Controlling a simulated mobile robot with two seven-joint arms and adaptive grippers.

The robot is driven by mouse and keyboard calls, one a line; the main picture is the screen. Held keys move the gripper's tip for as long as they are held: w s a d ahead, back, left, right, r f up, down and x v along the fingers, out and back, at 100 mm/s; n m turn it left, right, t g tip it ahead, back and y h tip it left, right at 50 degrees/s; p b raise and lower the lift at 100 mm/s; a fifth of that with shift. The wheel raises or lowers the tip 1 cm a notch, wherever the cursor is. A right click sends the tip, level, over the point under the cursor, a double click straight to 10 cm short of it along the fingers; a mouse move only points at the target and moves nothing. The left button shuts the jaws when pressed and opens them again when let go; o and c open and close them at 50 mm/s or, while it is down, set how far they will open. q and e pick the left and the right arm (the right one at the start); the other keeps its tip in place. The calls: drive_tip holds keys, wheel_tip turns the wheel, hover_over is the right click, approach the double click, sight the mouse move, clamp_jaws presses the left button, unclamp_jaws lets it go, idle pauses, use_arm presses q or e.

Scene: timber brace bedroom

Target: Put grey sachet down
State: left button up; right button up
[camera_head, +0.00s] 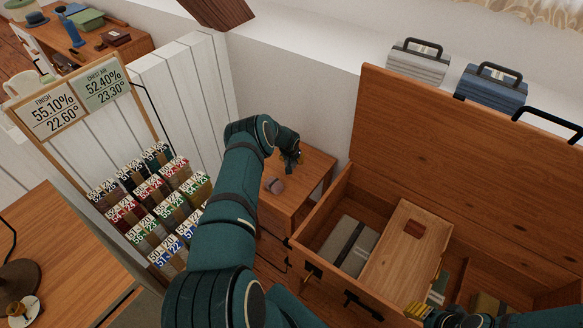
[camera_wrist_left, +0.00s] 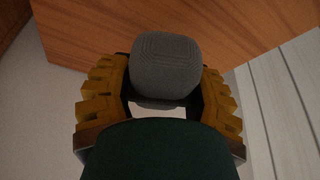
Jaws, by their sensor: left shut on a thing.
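The grey sachet (camera_wrist_left: 166,68), a rounded grey block with a ribbed face, sits between the yellow fingers of my left gripper (camera_wrist_left: 162,92) in the left wrist view. The gripper is shut on it. A wooden surface lies behind it; any contact between them is unclear. In the head view my left gripper (camera_head: 291,163) is over the small wooden bedside cabinet (camera_head: 312,178), and the held sachet is not clearly visible. My right gripper (camera_head: 430,300) is at the bottom right by the open chest, partly cut off; its opening is unclear.
The open wooden chest (camera_head: 345,190) holds a light wooden tray (camera_head: 395,255) and a grey box (camera_head: 348,246). A rack of numbered swatches (camera_head: 150,205) stands left of my arm. Two cases (camera_head: 418,64) (camera_head: 492,88) stand behind.

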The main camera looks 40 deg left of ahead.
use_arm(q)
wheel_tip(320, 180, down, 4)
drive_tip(key=shift+f+b, duration=0.1)
drive_tip(key=shift+b, duration=0.55)
drive_tip(key=shift+r, duration=0.2)
drive_tip(key=shift+f, duration=0.25)
drive_tip(key=o, duration=1.2)
drive_tip(key=shift+c, duration=0.2)
drive_tip(key=shift+r, duration=0.1)
